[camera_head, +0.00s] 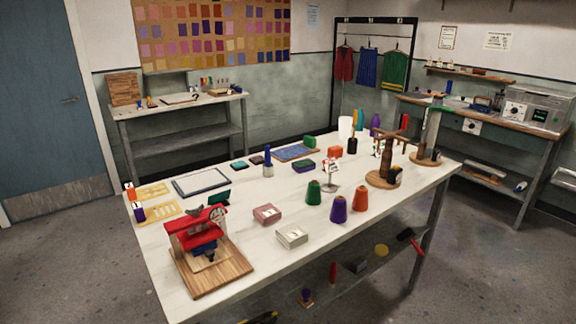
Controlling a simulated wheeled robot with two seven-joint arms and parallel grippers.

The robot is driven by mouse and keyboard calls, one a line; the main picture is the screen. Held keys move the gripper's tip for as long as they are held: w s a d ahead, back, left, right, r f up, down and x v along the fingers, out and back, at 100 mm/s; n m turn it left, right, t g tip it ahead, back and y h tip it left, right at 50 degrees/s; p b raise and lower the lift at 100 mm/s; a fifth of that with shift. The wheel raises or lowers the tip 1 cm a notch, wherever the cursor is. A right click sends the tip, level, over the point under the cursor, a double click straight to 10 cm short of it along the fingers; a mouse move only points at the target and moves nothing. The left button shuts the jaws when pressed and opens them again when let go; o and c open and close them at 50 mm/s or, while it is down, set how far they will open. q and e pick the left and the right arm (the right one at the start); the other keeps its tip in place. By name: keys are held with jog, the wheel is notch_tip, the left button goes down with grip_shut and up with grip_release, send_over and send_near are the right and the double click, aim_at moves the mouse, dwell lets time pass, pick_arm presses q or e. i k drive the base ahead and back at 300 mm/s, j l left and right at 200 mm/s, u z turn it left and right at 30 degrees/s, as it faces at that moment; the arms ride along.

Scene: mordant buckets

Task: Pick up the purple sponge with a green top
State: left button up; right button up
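A small block with a green top and purple sides (303,166), matching the sponge, lies on the white table (238,262). It is near the middle of the tabletop, just in front of a blue mat (296,152), and nothing covers it. Neither of my grippers shows in the head view.
A blue-capped bottle (267,163) stands left of the sponge, and a small sign on a stand (330,174) is to its right. Green (313,193), purple (338,210) and orange (360,199) cones stand in front. A red device on a wooden board (208,262) occupies the front left.

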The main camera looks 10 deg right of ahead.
aim_at(304, 166)
jog(key=i+l+u, duration=0.1)
jog(key=u, duration=0.35)
jog(key=l+u, duration=0.15)
jog(key=u, duration=0.3)
jog(key=i+l+u, duration=0.15)
jog(key=l, duration=0.25)
jog(key=i+l+u, duration=0.2)
jog(key=l, duration=0.25)
jog(key=l+u, duration=0.15)
jog(key=l, duration=0.25)
jog(key=l+u, duration=0.2)
jog(key=l, duration=0.3)
jog(key=i+l, duration=0.15)
jog(key=l, duration=0.25)
jog(key=i+l, duration=0.15)
jog(key=l, duration=0.2)
